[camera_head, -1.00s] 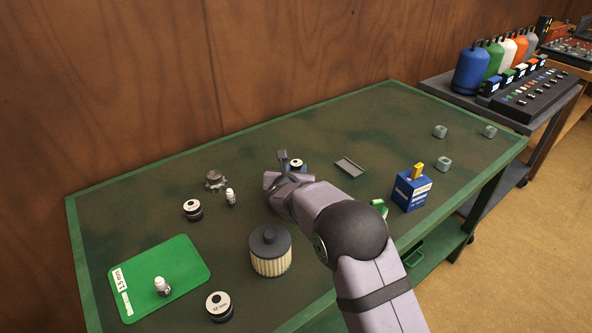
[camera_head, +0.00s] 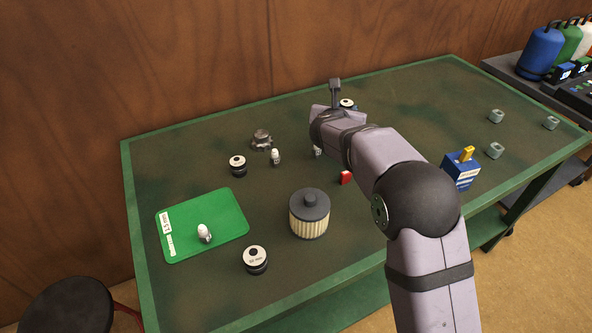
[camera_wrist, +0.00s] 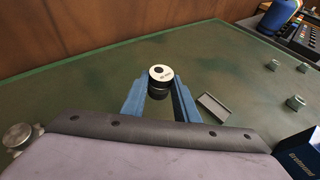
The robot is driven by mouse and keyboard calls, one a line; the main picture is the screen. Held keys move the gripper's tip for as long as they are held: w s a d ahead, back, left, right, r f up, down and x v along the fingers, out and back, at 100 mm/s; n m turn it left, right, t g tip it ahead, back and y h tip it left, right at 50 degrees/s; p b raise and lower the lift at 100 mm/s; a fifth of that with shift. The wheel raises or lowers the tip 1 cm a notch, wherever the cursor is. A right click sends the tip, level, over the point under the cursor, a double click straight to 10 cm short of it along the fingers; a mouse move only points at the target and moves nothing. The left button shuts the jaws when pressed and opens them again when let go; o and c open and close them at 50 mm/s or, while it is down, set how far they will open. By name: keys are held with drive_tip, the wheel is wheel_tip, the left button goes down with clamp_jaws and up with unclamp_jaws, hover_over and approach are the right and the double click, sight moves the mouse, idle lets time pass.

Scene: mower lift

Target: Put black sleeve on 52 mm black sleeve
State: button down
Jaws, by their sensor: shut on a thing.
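My gripper (camera_wrist: 160,88) is shut on a black sleeve with a white top face and a dark hole (camera_wrist: 162,73). The sleeve sits upright between the blue fingers. In the head view the held sleeve (camera_head: 348,103) shows beyond my wrist, towards the table's back edge; its lower part is hidden. Two similar black sleeves with white tops stand upright on the table: one at mid-left (camera_head: 238,167) and one near the front edge (camera_head: 255,261). The front one has a "mm" label whose number I cannot read surely. My gripper is well away from both.
A ribbed filter (camera_head: 309,216) stands between the front sleeve and my arm. A gear-like part (camera_head: 262,140) and a small bottle (camera_head: 276,158) are behind. A blue box (camera_head: 461,170) stands right.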

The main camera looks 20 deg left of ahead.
drive_tip(key=s+a+r+n+g+y, duration=0.1)
drive_tip(key=s+a+r+n+y, duration=0.2)
drive_tip(key=s+a, duration=0.7)
drive_tip(key=s+a+r+n+y, duration=0.25)
drive_tip(key=s+a+r, duration=0.35)
drive_tip(key=a, duration=0.8)
drive_tip(key=s+a+r+n+g+y, duration=0.1)
drive_tip(key=s+a, duration=0.2)
drive_tip(key=s, duration=0.4)
drive_tip(key=s+a+r+n+g+y+p, duration=0.1)
drive_tip(key=s+a, duration=0.3)
drive_tip(key=s, duration=0.3)
drive_tip(key=s+a+r+n+g+y, duration=0.1)
drive_tip(key=s+a+y, duration=0.15)
drive_tip(key=s, duration=0.55)
drive_tip(key=s+n, duration=0.1)
drive_tip(key=s, duration=0.9)
drive_tip(key=m+t+h, duration=0.4)
drive_tip(key=m+h, duration=0.6)
hover_over(251, 263)
wheel_tip(251, 263, down, 7)
drive_tip(key=shift+n, duration=0.25)
drive_tip(key=shift+f+p, duration=0.6)
drive_tip(key=shift+f, duration=4.5)
